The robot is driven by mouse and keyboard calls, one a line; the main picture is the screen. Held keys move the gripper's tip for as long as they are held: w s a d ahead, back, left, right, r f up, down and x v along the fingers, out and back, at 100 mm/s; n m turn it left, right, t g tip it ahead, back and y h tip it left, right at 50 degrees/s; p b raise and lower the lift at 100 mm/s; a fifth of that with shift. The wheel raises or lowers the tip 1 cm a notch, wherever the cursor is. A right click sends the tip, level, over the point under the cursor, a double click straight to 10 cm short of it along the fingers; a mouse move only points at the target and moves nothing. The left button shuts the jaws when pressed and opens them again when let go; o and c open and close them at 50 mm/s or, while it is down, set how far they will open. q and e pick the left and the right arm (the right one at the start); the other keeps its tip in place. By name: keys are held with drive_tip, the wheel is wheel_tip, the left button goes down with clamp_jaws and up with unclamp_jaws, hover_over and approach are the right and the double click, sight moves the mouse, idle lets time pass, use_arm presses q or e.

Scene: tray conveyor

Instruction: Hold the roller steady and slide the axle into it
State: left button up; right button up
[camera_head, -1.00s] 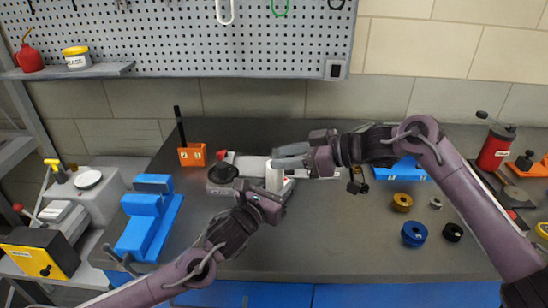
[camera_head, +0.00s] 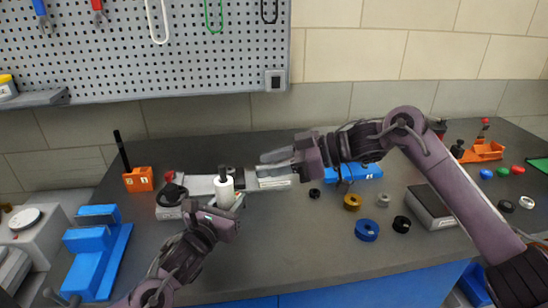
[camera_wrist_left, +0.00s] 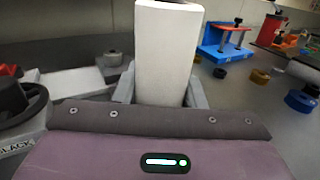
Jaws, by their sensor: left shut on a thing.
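The white roller (camera_head: 225,194) stands about upright above the bench, with my left gripper (camera_head: 224,204) shut on its lower part. The roller also fills the upper middle of the left wrist view (camera_wrist_left: 165,50), between the two grey fingers. A short dark stub that looks like the axle (camera_head: 222,173) shows at the roller's top; how deep it sits is hidden. My right gripper (camera_head: 262,165) is to the right of the roller and a little higher. Its fingers point left, look apart, and hold nothing that I can see.
An orange block (camera_head: 138,180) with a black rod stands at the left, behind a blue fixture (camera_head: 97,250). A grey-white device (camera_head: 200,184) lies behind the roller. Blue (camera_head: 367,231), brass (camera_head: 352,202) and black rings lie to the right. The front middle of the bench is clear.

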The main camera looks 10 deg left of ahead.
use_arm(q)
drive_tip(key=o, duration=1.3)
drive_tip(key=shift+c, duration=0.2)
